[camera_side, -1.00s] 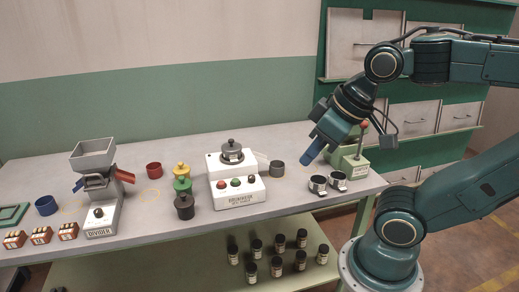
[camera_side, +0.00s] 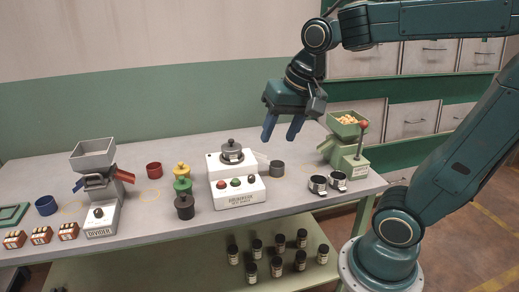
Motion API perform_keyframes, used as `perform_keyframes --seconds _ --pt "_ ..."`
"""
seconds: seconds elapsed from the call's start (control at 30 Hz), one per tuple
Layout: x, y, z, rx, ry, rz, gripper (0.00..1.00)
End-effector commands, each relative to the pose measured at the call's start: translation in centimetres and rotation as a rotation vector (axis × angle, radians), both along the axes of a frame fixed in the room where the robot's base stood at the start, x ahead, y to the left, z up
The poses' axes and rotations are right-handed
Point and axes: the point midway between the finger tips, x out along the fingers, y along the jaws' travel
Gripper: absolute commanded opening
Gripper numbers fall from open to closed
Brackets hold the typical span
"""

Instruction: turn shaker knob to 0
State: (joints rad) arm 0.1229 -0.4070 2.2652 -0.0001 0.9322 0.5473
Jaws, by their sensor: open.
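A white machine (camera_side: 238,190) with a label too small to read stands mid-table. Its sloped front carries a dark red round control (camera_side: 221,184), a green one (camera_side: 236,182) and a red one (camera_side: 251,180). A grey round lidded part (camera_side: 231,152) sits on its top. I cannot tell which control is the shaker knob or its setting. My gripper (camera_side: 282,134) is open and empty, with its blue fingers pointing down. It hangs in the air above and to the right of the white machine, touching nothing.
A grey divider (camera_side: 100,200) with a dark knob stands at left. Stacked yellow, green and black pots (camera_side: 183,188) stand left of the white machine. A grey cup (camera_side: 277,168), two metal-rimmed cups (camera_side: 327,184) and a green nut hopper (camera_side: 347,142) with a red-tipped lever are at right.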

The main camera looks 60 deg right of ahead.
Motion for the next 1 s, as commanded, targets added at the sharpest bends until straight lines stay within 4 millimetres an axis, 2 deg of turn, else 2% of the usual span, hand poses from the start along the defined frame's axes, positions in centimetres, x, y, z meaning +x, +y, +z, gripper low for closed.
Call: perform_keyframes --seconds 0.1,0.47,0.67,1.0 --pt "2.2 -1.2 -0.3 0.05 0.033 -0.163 0.45" --pt "8.3 -5.6 -2.4 0.179 0.115 -0.669 0.45" --pt "11.4 -8.5 -4.5 0.236 0.154 -0.956 0.45" --pt "15.4 -13.8 -9.5 0.304 0.208 -1.435 0.45"
